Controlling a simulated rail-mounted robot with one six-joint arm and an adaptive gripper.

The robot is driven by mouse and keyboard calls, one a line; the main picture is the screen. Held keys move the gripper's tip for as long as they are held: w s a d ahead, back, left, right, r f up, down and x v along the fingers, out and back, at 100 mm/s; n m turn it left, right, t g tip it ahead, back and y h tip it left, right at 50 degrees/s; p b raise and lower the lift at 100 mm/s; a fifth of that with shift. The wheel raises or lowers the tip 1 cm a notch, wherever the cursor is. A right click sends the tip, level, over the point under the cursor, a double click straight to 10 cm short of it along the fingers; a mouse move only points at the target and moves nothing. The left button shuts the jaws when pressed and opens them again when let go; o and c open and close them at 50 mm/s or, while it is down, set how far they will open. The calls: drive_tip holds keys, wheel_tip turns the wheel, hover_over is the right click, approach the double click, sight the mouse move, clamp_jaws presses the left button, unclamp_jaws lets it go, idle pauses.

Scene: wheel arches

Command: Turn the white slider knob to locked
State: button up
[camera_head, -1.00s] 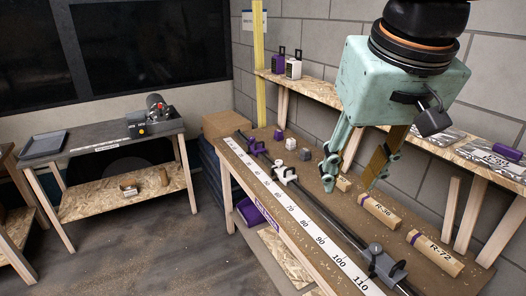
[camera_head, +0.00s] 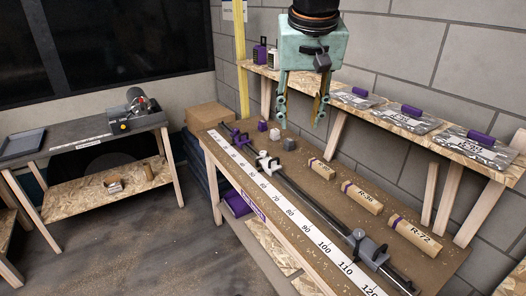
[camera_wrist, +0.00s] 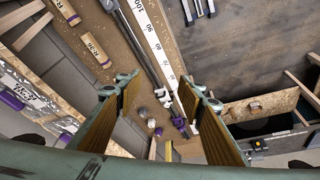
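The white slider (camera_head: 268,162) with its knob sits on the dark rail (camera_head: 300,195) that runs along the workbench, between a purple slider (camera_head: 238,137) and a grey slider (camera_head: 368,247). I cannot tell whether its knob is locked. My gripper (camera_head: 299,116) is open and empty, pointing down, high above the bench and toward the wall side of the rail. In the wrist view, the open fingers (camera_wrist: 163,88) frame the rail. The white slider (camera_wrist: 164,104) and the purple slider (camera_wrist: 180,123) show between them.
Small white, purple and grey blocks (camera_head: 289,144) stand beside the rail. Labelled wooden pieces (camera_head: 362,197) lie along the bench. A numbered scale (camera_head: 290,210) follows the front edge. A wall shelf (camera_head: 395,118) holds bagged items. A side table (camera_head: 85,140) stands at left.

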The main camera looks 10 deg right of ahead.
drive_tip(key=w+f+p, duration=0.1)
drive_tip(key=w+f, duration=0.3)
drive_tip(key=w, duration=1.2)
drive_tip(key=m+h+p, duration=0.1)
drive_tip(key=m+p, duration=0.2)
hover_over(263, 152)
drive_tip(key=s+a, duration=0.2)
drive_tip(key=s, duration=0.4)
wheel_tip(263, 152, down, 23)
drive_tip(key=shift+w+a+f, duration=0.15)
drive_tip(key=shift+w+f, duration=0.05)
drive_tip(key=shift+w, duration=0.05)
drive_tip(key=shift+f, duration=0.1)
drive_tip(key=shift+x, duration=6.7)
drive_tip(key=shift+w, duration=0.2)
drive_tip(key=shift+c, duration=0.8)
drive_tip(key=c, duration=0.7)
